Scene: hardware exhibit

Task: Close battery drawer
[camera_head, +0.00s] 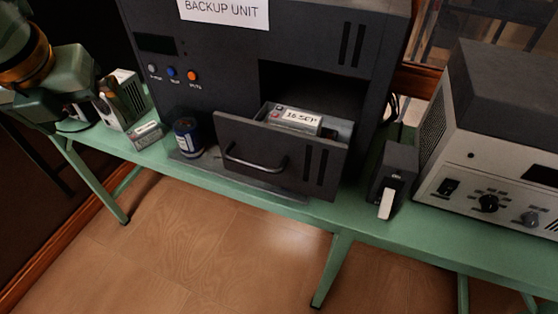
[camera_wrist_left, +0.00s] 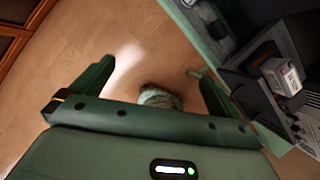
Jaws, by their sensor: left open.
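The battery drawer (camera_head: 270,158) of the dark backup unit (camera_head: 215,75) is pulled out, its front well clear of the opening. It has a curved handle (camera_head: 255,164) on its front. A pale labelled battery (camera_head: 298,118) sits inside it. In the left wrist view the battery (camera_wrist_left: 281,76) shows at the right in the drawer. My left gripper (camera_head: 112,98) is at the far left, away from the drawer. In the left wrist view my left gripper (camera_wrist_left: 157,74) is open and empty, its fingers wide apart above the floor. My right gripper is not in view.
A green bench (camera_head: 375,222) carries everything. A blue-banded cylinder (camera_head: 187,138) and small grey box (camera_head: 147,135) stand left of the drawer. A dark box (camera_head: 394,170) and a large instrument (camera_head: 490,180) stand to the right. Wooden floor in front is clear.

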